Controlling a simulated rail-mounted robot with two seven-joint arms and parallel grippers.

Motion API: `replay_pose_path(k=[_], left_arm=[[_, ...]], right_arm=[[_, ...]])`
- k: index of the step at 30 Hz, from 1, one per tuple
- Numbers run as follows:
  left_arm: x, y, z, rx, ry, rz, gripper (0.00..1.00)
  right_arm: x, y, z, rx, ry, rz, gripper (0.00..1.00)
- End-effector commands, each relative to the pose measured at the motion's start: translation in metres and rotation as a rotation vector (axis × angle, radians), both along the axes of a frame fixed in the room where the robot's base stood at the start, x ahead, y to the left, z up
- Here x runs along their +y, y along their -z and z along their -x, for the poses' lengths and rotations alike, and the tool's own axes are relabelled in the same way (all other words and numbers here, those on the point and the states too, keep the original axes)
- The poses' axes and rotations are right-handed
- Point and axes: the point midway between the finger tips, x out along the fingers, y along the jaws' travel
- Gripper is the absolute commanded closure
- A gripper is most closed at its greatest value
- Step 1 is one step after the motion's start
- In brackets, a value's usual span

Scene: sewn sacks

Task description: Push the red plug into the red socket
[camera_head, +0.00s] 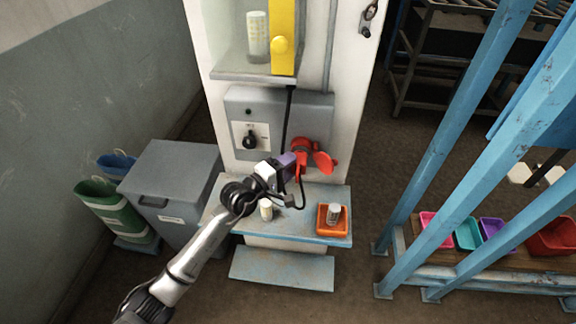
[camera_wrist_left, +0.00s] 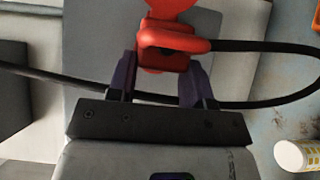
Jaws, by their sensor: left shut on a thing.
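My left gripper (camera_head: 289,165) is in front of the grey panel box, just left of the red socket (camera_head: 302,145). The socket sits at the box's lower right, and its red flap (camera_head: 325,162) hangs open to the right. In the left wrist view, the purple fingers of my left gripper (camera_wrist_left: 160,72) are shut on the red plug (camera_wrist_left: 168,42), from which a black cable runs to the right. Another red part (camera_wrist_left: 172,8) shows just beyond the plug. I cannot tell whether plug and socket touch. My right gripper is not in view.
The grey box (camera_head: 262,107) has a black rotary knob (camera_head: 250,141). Below, a blue-white shelf (camera_head: 290,232) carries a white cylinder (camera_head: 266,210) and an orange tray (camera_head: 320,229) holding a small jar (camera_head: 334,213). A grey bin (camera_head: 170,170) stands left; blue posts stand right.

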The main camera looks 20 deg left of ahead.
Motion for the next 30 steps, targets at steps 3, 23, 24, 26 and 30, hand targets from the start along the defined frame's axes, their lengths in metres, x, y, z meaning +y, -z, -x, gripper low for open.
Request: replay_pose_path(k=[3,23,24,26,30], left_arm=[[-0.0001,-0.0005,0.0000,-0.001,0.000,0.000,0.91],[0.0003,-0.0001,-0.0015,-0.001,0.000,-0.001,0.91],[0.0005,0.0000,-0.0020,-0.001,0.000,-0.001,0.91],[0.0008,0.0002,-0.0029,-0.001,0.000,-0.001,0.91],[0.0015,0.0007,-0.0054,-0.001,0.000,0.000,0.91]], right_arm=[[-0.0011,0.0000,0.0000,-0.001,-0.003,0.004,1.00],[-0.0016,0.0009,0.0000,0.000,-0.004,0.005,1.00],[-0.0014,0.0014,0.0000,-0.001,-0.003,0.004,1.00],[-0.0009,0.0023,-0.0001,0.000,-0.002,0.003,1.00],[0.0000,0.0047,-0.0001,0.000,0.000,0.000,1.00]])
